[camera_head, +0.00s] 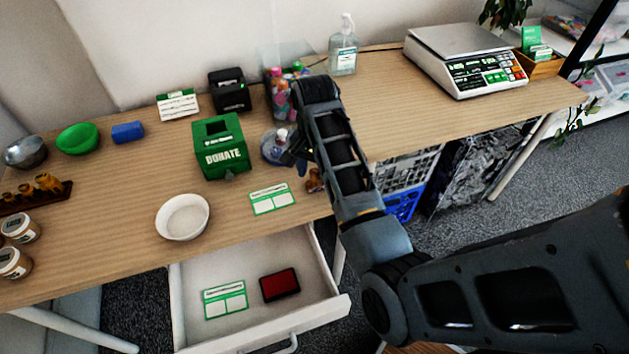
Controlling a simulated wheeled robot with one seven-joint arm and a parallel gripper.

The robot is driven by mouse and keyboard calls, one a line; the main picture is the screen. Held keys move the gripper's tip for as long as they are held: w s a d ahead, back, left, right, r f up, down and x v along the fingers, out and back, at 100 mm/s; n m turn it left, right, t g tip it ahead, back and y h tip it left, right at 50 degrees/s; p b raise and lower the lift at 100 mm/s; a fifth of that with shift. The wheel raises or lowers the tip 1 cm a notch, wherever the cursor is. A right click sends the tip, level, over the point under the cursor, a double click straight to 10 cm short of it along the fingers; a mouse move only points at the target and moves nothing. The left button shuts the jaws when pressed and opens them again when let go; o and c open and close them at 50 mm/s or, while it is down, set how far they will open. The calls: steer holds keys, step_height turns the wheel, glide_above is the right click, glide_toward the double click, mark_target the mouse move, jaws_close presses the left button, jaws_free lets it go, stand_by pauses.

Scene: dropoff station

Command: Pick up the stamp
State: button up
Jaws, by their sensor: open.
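A small brown wooden object (314,180), which looks like the stamp, stands near the table's front edge, right of a green-and-white card (271,198). My arm hides part of it. My gripper (298,150) points down behind my forearm, a little behind and left of the brown object, and is mostly hidden. It is open. I cannot tell whether it touches anything. A red ink pad (279,285) lies in the open drawer (250,252) next to another green-and-white card (225,299).
A green donate box (222,146) and a clear round container (277,148) stand close to my gripper. A white bowl (183,216) is at the front left. Bottles (281,95), a sanitizer bottle (343,50) and a scale (465,60) stand farther back. The drawer juts out below the table.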

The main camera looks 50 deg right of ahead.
steer(key=shift+f, duration=0.35)
steer(key=shift+c, duration=0.2)
jaws_close()
